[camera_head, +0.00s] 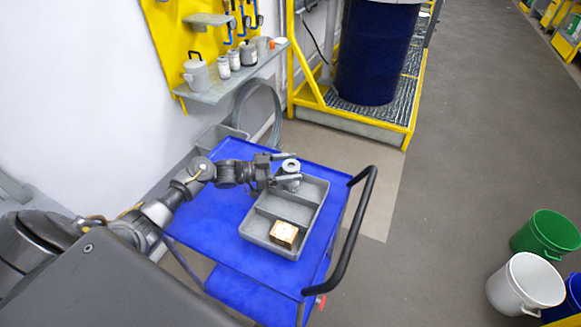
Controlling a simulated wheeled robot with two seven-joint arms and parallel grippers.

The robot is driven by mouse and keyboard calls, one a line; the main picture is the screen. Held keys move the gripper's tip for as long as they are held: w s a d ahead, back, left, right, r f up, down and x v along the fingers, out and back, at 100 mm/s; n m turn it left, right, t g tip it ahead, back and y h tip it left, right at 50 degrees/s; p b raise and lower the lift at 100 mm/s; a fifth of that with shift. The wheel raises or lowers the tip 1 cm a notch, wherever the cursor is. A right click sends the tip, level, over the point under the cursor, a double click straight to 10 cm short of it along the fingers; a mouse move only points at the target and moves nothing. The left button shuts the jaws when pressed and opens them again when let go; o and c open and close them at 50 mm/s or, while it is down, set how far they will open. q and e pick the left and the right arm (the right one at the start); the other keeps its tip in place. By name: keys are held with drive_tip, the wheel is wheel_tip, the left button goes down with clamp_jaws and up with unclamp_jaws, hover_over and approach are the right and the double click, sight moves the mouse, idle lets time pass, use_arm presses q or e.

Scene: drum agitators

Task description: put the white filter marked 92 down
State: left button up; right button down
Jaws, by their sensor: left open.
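A small white and grey cylinder (290,166), which looks like the white filter, stands upright at the far end of the grey tray (316,213) on the blue cart. I cannot read a number on it. My left gripper (288,170) reaches in from the left. Its fingers are open, one on the far side and one on the near side of the filter. I cannot tell whether a finger touches it, and the fingers partly hide it. My right gripper is not in view.
A gold-coloured box (284,234) sits in the tray's near compartment. The blue cart (210,222) has a black handle (357,230) on its right. A grey shelf (232,78) with several containers is behind. White (526,285) and green (546,235) buckets stand right.

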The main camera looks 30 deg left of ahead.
use_arm(q)
drive_tip(key=v, duration=1.1)
drive_tip(key=shift+s+a+p, duration=0.25)
drive_tip(key=shift+a+p, duration=0.05)
drive_tip(key=shift+p, duration=0.1)
